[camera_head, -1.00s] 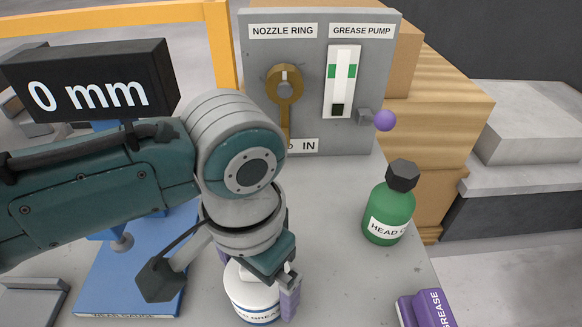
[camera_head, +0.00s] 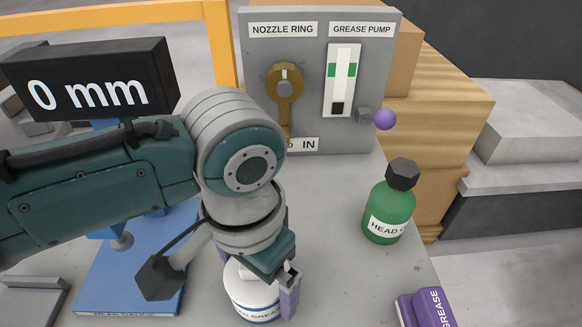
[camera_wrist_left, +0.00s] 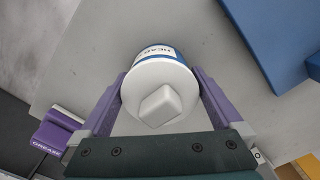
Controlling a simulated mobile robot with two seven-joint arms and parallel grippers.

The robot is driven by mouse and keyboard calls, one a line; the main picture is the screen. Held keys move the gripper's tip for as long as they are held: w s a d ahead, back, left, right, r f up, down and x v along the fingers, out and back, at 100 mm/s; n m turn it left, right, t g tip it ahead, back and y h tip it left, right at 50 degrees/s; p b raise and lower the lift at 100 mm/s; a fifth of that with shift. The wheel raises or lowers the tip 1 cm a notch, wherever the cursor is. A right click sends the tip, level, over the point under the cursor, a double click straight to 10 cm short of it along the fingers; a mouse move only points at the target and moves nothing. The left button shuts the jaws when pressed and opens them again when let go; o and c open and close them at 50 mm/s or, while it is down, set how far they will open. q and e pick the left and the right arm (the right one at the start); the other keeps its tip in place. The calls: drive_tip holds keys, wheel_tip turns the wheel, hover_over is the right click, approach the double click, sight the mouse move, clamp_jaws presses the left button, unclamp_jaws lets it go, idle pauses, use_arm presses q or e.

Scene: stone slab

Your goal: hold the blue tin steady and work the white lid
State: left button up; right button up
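My left gripper (camera_head: 256,287) points down over the tin. Its purple fingers lie against opposite sides of the tin and appear closed on it. My right gripper is in neither view.
A green bottle (camera_head: 388,214) with a dark cap stands to the right. A purple GREASE block (camera_head: 425,308) is at the front right. A grey panel (camera_head: 318,120) with a brass ring and purple-knobbed lever stands behind. A blue gauge base (camera_head: 128,285) is at left.

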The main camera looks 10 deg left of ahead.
use_arm(q)
wheel_tip(320, 180, up, 10)
drive_tip(key=shift+f+p, duration=0.1)
drive_tip(key=shift+p, duration=1.1)
